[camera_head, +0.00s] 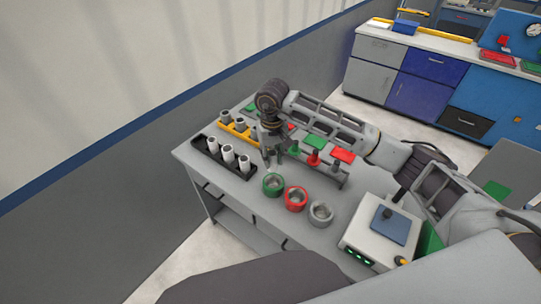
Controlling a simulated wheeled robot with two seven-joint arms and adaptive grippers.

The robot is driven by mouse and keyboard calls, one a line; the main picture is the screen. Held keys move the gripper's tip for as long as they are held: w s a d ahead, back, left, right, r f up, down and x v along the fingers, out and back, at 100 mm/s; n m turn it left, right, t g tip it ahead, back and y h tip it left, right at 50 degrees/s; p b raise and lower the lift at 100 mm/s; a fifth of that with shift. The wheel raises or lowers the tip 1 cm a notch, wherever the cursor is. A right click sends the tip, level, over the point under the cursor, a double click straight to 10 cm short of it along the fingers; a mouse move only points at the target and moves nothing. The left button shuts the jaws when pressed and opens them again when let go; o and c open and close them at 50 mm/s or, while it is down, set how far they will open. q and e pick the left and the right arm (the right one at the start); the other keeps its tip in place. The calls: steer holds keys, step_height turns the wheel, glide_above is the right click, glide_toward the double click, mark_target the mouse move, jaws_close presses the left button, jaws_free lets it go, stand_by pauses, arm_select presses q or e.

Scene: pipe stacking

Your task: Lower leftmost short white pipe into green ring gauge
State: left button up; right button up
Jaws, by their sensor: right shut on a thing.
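My right gripper (271,157) reaches in from the right and points down over the table, just behind and above the green ring gauge (273,185). It is shut on a small piece, apparently a short white pipe, mostly hidden by the fingers. The piece is apart from the ring as far as I can tell. The green ring stands on the table, leftmost of three rings. My left gripper is not in view.
A red ring (296,199) and a grey ring (321,213) stand right of the green one. A yellow rack (234,131) with grey pipes (226,116) is behind. Green and red plugs (312,158) stand close right of the gripper. A white box (383,232) occupies the front right.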

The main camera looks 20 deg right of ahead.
steer(key=shift+s+d, duration=0.1)
steer(key=shift+s, duration=0.1)
steer(key=shift+s+d, duration=0.15)
steer(key=shift+f, duration=0.1)
stand_by(0.4)
